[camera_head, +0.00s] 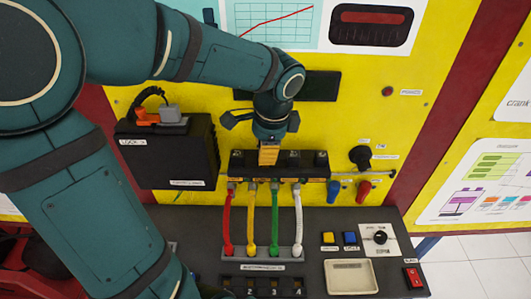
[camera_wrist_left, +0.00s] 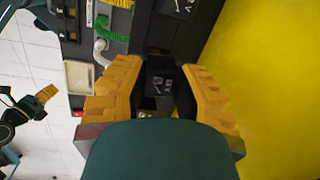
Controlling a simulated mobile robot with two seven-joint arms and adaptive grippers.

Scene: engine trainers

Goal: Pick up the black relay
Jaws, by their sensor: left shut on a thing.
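My left gripper (camera_head: 268,157) comes down from above at the black strip (camera_head: 308,164) above the coloured cables. In the left wrist view, the same gripper (camera_wrist_left: 162,75) has its two yellow fingers on either side of a dark block with white markings, the black relay (camera_wrist_left: 160,84). The gripper is shut on it. In the head view the relay cannot be told apart from the dark strip behind the fingers. Whether it is seated or lifted cannot be told. My right gripper (camera_wrist_left: 46,94) shows small at the left of the left wrist view, well away from the panel.
Red, yellow, green and white cables (camera_head: 298,220) hang below the strip. A black box (camera_head: 165,155) stands left of my gripper, and a black knob (camera_head: 360,156) lies right. The console has a beige tray (camera_head: 350,277) and a red switch (camera_head: 412,277). The yellow panel rises behind.

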